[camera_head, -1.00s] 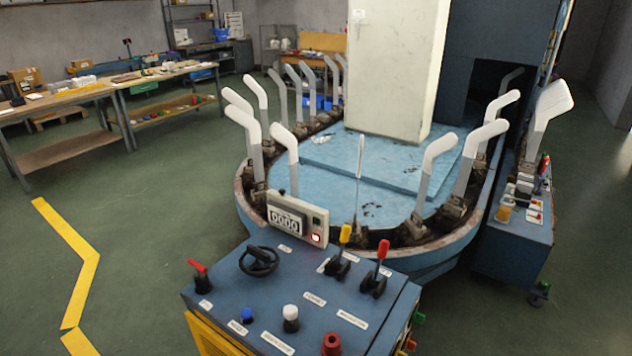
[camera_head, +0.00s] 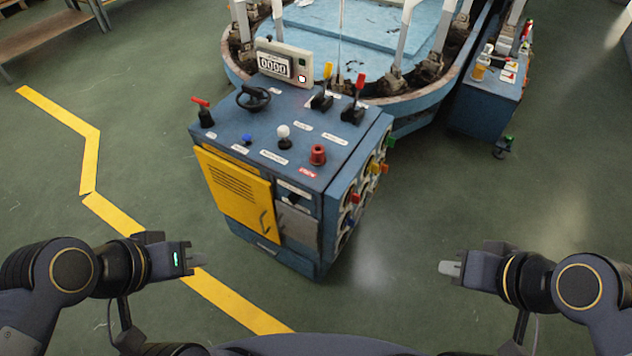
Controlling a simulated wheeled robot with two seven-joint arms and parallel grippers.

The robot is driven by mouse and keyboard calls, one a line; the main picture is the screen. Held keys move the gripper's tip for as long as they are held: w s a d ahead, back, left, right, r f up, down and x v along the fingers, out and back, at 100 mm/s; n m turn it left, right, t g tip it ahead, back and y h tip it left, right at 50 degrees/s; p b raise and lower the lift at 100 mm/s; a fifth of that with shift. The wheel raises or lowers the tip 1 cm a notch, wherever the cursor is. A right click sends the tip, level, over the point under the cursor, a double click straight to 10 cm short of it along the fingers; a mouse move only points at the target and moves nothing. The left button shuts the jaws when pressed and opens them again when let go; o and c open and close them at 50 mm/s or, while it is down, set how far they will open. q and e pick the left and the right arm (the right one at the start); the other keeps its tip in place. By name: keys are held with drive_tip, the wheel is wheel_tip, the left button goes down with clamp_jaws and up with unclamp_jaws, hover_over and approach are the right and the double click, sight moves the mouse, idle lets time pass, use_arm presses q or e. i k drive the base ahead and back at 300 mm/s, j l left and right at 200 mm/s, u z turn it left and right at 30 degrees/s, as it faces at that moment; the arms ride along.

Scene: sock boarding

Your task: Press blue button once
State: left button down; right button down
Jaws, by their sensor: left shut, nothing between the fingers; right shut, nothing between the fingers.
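The small blue button (camera_head: 247,139) sits on top of the blue control cabinet (camera_head: 222,131), toward its front left, between the red-handled lever and the white knob. My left gripper (camera_head: 203,260) is shut and empty at the lower left, in front of the cabinet and well apart from the button. My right gripper (camera_head: 442,268) is shut and empty at the lower right, also apart from the cabinet.
Near the button stand a red-handled lever (camera_head: 202,107), a black handwheel (camera_head: 254,97), a white knob (camera_head: 284,133) and a red button (camera_head: 317,154). A counter display (camera_head: 275,65) and yellow and red levers stand behind.

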sight(246, 137)
drive_tip(key=z, duration=0.45)
drive_tip(key=j+z, duration=0.1)
drive_tip(key=z, duration=0.8)
drive_tip(key=j+z, duration=0.1)
drive_tip(key=z, duration=0.3)
drive_tip(key=j+z, duration=0.1)
drive_tip(key=z, duration=0.35)
drive_tip(key=k+j, duration=0.2)
drive_tip(key=j, duration=0.4)
drive_tip(key=k+j, duration=0.2)
drive_tip(key=j, duration=0.4)
drive_tip(key=k+j+z, duration=0.1)
drive_tip(key=j, duration=0.5)
drive_tip(key=k+j, duration=0.35)
drive_tip(key=j, duration=0.2)
drive_tip(key=k+j, duration=0.2)
drive_tip(key=j, duration=0.4)
drive_tip(key=k+j+z, duration=0.1)
drive_tip(key=k+j, duration=0.15)
drive_tip(key=j, duration=0.3)
drive_tip(key=k+j, duration=0.2)
drive_tip(key=j, duration=0.35)
drive_tip(key=k+j, duration=0.25)
drive_tip(key=j, duration=0.35)
drive_tip(key=z, duration=0.05)
